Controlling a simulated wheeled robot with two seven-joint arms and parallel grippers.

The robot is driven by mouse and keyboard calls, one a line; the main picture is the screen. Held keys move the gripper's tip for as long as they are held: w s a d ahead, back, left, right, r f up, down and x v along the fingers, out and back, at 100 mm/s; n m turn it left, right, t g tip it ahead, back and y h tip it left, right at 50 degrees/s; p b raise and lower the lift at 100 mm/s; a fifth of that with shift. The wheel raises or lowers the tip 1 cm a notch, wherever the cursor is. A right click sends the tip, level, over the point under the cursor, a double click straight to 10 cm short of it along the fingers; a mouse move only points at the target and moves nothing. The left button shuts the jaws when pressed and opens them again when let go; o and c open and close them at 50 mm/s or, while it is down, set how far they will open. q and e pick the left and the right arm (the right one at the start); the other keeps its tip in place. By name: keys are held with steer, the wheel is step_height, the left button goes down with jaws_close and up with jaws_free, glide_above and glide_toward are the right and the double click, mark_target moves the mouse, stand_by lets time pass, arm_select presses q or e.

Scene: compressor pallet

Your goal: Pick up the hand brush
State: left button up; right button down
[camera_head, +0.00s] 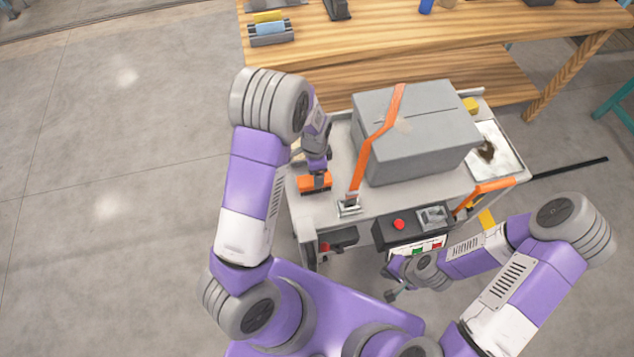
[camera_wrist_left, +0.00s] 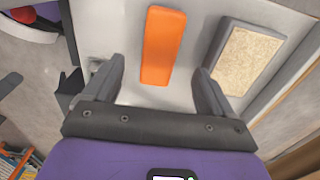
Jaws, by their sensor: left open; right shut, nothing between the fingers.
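An orange block-shaped thing, which looks like the hand brush (camera_head: 315,183), lies on the grey top of the cart near its left edge. In the left wrist view the orange brush (camera_wrist_left: 163,45) shows as a long bar between and ahead of the fingers, with clear gaps on both sides. My left gripper (camera_head: 318,166) is open and points down over it; its fingers (camera_wrist_left: 160,68) do not touch the brush. Bristles are not visible. My right gripper (camera_head: 393,291) is shut and empty, low in front of the cart's control panel.
A grey box (camera_head: 425,135) with an orange strap (camera_head: 362,165) stands on the cart (camera_head: 380,203), right of the brush. A tan pad in a grey frame (camera_wrist_left: 250,57) lies beside the brush. A wooden workbench (camera_head: 400,35) is behind. Floor at left is clear.

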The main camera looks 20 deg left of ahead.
mark_target(304, 182)
arm_select(q)
step_height(304, 182, down, 8)
steer(key=b, duration=0.3)
steer(key=shift+s+r, duration=0.1)
steer(key=c, duration=1.2)
